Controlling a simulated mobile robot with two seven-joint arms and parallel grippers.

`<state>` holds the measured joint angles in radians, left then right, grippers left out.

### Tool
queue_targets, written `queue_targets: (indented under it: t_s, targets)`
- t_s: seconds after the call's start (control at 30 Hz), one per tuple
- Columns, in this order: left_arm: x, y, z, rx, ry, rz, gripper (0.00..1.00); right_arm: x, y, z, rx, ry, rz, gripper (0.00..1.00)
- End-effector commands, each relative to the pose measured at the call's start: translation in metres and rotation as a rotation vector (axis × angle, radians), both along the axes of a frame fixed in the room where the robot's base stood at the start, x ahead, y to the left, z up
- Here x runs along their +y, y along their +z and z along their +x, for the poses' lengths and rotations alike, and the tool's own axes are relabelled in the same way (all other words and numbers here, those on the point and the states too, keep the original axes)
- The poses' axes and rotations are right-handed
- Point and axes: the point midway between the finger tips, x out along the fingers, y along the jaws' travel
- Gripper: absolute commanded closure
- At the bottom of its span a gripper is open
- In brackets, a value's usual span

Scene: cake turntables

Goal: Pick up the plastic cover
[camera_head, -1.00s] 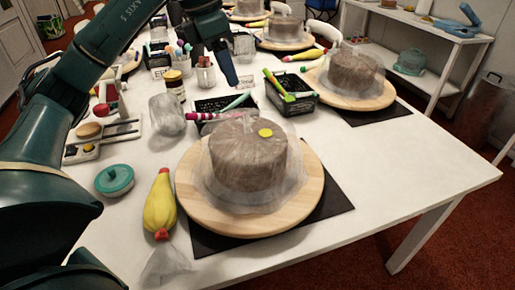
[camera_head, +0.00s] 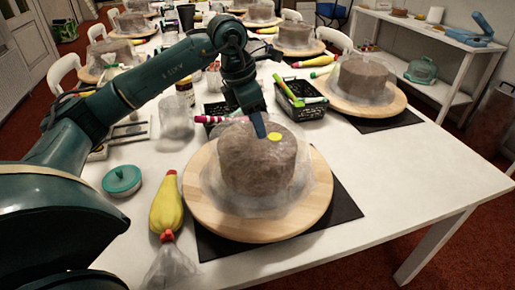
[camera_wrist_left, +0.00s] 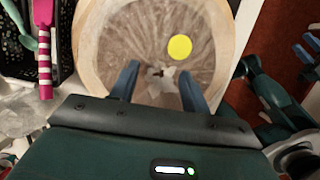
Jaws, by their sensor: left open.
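The clear plastic cover (camera_head: 222,190) drapes over a brown round cake on a wooden turntable (camera_head: 225,226). A yellow round spot (camera_head: 274,136) sits on top of it; the spot also shows in the left wrist view (camera_wrist_left: 180,47). My left gripper (camera_head: 260,128) is over the top of the covered cake. In the left wrist view its two fingers (camera_wrist_left: 158,85) are apart, one on each side of a gathered, pale tuft (camera_wrist_left: 160,73) at the top middle. I cannot tell whether the fingers touch the plastic.
A yellow piping bag (camera_head: 166,205) and a teal lid (camera_head: 122,180) lie left of the turntable. A black basket (camera_head: 298,106) with green tools stands behind it. Another covered cake (camera_head: 362,80) is at the back right. The table's right front is clear.

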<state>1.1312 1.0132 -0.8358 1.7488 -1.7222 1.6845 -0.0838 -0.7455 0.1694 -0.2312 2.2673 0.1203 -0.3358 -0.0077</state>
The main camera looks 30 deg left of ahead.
Motion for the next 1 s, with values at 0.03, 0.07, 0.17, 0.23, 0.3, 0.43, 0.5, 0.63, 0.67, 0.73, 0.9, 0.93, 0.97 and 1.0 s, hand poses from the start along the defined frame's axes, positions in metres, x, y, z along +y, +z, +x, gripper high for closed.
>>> queue_targets:
  t_s: [0.03, 0.07, 0.17, 0.23, 0.3, 0.43, 0.5, 0.63, 0.67, 0.73, 0.9, 0.93, 0.97, 1.0]
  targets:
    - [-0.0003, -0.0025, 0.0004, 0.001, 0.000, 0.001, 0.53, -0.0002, 0.0003, -0.0002, -0.001, 0.000, 0.000, 0.64]
    - [-0.0005, -0.0029, 0.0005, 0.000, 0.000, 0.000, 0.53, -0.0003, 0.0005, -0.0003, -0.001, -0.001, 0.000, 0.64]
    - [-0.0005, -0.0029, 0.0006, 0.000, 0.000, 0.000, 0.53, -0.0004, 0.0009, -0.0004, -0.002, -0.001, 0.000, 0.64]
    - [-0.0006, -0.0028, 0.0007, 0.000, 0.000, 0.000, 0.53, -0.0004, 0.0011, -0.0004, -0.002, -0.001, 0.000, 0.64]
    - [-0.0005, -0.0026, 0.0006, 0.000, 0.000, 0.000, 0.57, -0.0004, 0.0011, -0.0004, -0.002, -0.001, 0.000, 0.64]
    - [-0.0005, -0.0025, 0.0006, -0.001, 0.000, -0.001, 0.68, -0.0003, 0.0011, -0.0005, -0.002, -0.001, 0.000, 0.64]
    - [-0.0006, -0.0024, 0.0007, -0.001, 0.000, -0.001, 0.74, -0.0003, 0.0011, -0.0005, -0.002, -0.001, 0.000, 0.64]
    - [-0.0005, -0.0023, 0.0006, -0.001, 0.000, -0.001, 0.84, -0.0002, 0.0010, -0.0006, -0.002, 0.000, 0.001, 0.64]
    - [-0.0005, -0.0023, 0.0006, -0.001, 0.000, -0.001, 0.87, -0.0002, 0.0010, -0.0006, -0.002, 0.000, 0.001, 0.64]
    - [-0.0006, -0.0023, 0.0006, -0.001, 0.000, -0.001, 0.93, -0.0001, 0.0010, -0.0007, -0.001, 0.000, 0.000, 0.64]
    - [-0.0005, -0.0022, 0.0006, -0.001, 0.000, -0.001, 1.00, 0.0000, 0.0007, -0.0008, -0.001, 0.000, 0.000, 0.64]
    - [-0.0005, -0.0022, 0.0006, -0.001, 0.000, -0.001, 1.00, 0.0001, 0.0007, -0.0009, 0.000, 0.000, 0.000, 0.64]
    - [-0.0005, -0.0022, 0.0006, -0.001, 0.000, -0.001, 1.00, 0.0001, 0.0006, -0.0009, 0.000, 0.000, 0.000, 0.64]
    - [-0.0006, -0.0020, 0.0007, -0.001, 0.000, -0.001, 1.00, 0.0002, 0.0006, -0.0009, 0.000, 0.001, 0.000, 0.64]
